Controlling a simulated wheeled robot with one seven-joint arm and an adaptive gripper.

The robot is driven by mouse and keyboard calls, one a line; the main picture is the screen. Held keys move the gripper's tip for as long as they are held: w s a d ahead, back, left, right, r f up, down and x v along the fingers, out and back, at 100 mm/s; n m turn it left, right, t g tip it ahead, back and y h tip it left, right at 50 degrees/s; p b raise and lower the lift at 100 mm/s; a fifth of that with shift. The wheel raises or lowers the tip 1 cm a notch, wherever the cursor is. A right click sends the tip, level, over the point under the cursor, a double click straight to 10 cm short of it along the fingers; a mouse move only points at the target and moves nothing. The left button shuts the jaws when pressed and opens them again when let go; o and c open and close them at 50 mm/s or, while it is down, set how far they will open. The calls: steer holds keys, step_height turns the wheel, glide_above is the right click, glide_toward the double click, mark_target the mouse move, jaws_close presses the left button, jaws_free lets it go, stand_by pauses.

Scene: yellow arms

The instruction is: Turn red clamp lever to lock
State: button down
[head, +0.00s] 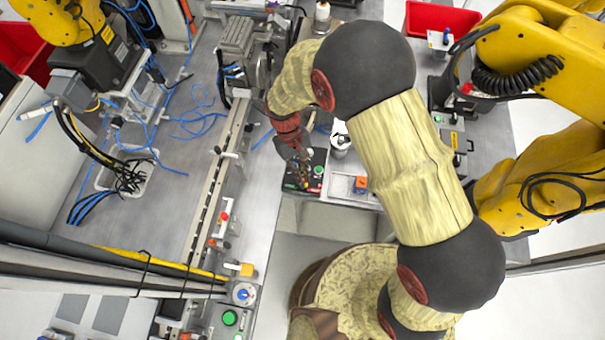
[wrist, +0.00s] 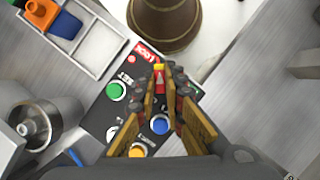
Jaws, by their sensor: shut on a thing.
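The red clamp lever (wrist: 159,80), a small red piece with a yellow end and a pale mark, shows between my fingertips in the wrist view. My gripper (wrist: 165,76) is shut on it, with one finger on each side. The lever is over a black control panel (wrist: 98,121) with green, blue and yellow buttons and a red label strip. My fingers hide part of the panel and the lever's base. In the head view my gripper (head: 304,178) is over the same panel, and I cannot make out the lever there.
A white compartment tray (wrist: 100,38) with orange, blue and green pieces lies beside the panel. A metal cylinder (wrist: 38,125) stands near it. In the head view, yellow robot arms (head: 535,55) stand at the right and a rail (head: 215,190) runs at the left.

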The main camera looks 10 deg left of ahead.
steer(key=shift+n, duration=0.5)
steer(key=c, duration=1.9)
jaws_free()
steer(key=shift+r, duration=0.1)
steer(key=v, duration=1.2)
steer(key=shift+s+a, duration=0.15)
steer(key=shift+s, duration=0.05)
